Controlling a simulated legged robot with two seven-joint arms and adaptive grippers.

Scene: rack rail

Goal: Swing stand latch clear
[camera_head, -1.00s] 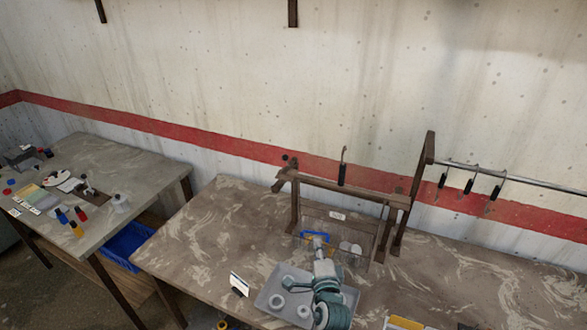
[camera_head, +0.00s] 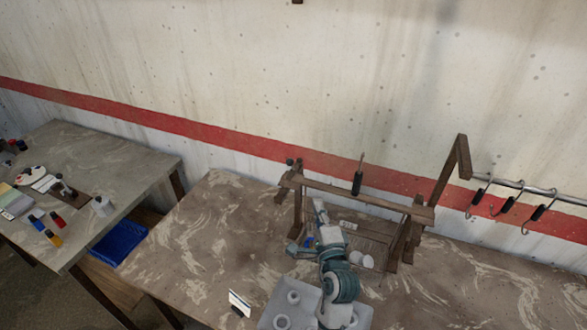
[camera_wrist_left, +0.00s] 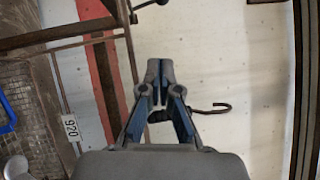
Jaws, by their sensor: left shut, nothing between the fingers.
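The brown stand (camera_head: 375,200) rises from the middle table, with a long top bar between two uprights. A hook with a black handle (camera_head: 357,183) stands up at that bar; in the wrist view the hook (camera_wrist_left: 190,112) shows behind my fingers. A small dark knob (camera_head: 290,162) is at the stand's left end. I cannot tell which part is the latch. My left gripper (camera_head: 319,205) is shut and empty, in front of the stand and below its top bar. In the wrist view its fingertips (camera_wrist_left: 160,75) are together. My right gripper is not in view.
A grey tray (camera_head: 268,312) with white round parts is below my left arm. A bent post (camera_head: 462,160) and a rail with several black-handled hooks (camera_head: 507,205) are to the right. A blue bin (camera_head: 118,243) is at left. The table's left part is clear.

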